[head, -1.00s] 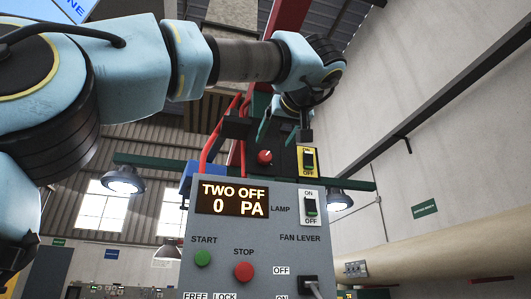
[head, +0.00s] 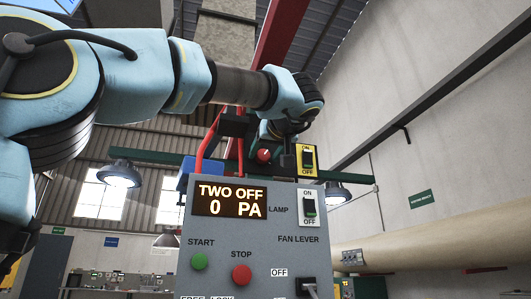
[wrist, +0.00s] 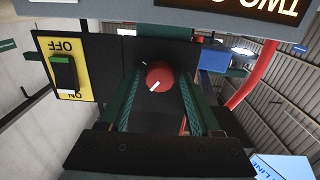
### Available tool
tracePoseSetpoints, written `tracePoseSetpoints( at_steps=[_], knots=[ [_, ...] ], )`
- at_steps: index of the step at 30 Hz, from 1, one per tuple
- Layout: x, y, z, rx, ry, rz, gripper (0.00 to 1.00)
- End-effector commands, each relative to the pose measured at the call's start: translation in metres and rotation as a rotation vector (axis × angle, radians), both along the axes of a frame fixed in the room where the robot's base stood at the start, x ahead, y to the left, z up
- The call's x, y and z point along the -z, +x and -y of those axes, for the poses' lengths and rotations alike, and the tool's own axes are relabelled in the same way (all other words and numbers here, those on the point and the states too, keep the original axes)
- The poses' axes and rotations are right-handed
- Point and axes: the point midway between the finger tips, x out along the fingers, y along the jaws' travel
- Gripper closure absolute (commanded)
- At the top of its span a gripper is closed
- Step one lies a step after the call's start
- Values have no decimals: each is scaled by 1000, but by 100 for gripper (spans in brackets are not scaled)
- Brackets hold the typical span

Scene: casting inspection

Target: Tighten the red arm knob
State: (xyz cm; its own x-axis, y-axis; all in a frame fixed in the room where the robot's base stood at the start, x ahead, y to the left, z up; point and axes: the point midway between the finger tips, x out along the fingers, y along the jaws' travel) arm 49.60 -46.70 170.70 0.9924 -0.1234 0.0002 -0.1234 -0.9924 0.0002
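The red arm knob (head: 264,156) sits on a dark bracket above the grey control box, left of a yellow ON/OFF switch plate. In the wrist view the round red knob (wrist: 160,74) has a white pointer line, and a white mark shows on the dark panel near it. My gripper (wrist: 162,92) is open, with one green ribbed finger on each side of the knob; narrow gaps seem to show between fingers and knob. I cannot tell how far the fingertips reach along it. In the head view my gripper is partly hidden by my wrist.
The grey control box (head: 235,252) stands below, with a lit display (head: 229,200), START (head: 200,261) and STOP (head: 242,274) buttons and a lamp switch (head: 309,206). The yellow switch plate (wrist: 78,67) is close beside my finger. A red tube (head: 207,148) and blue block are opposite.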

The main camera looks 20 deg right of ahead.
Motion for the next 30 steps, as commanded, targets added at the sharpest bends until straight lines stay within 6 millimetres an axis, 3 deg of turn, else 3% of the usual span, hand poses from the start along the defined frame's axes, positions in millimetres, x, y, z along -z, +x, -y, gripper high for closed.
tracePoseSetpoints(
  at_steps=[2,16,30],
  knots=[
    [0,0,0,0,0,0,46],
    [0,0,0,0,0,0,99],
    [1,0,0,-2,75,9,100]
  ],
)
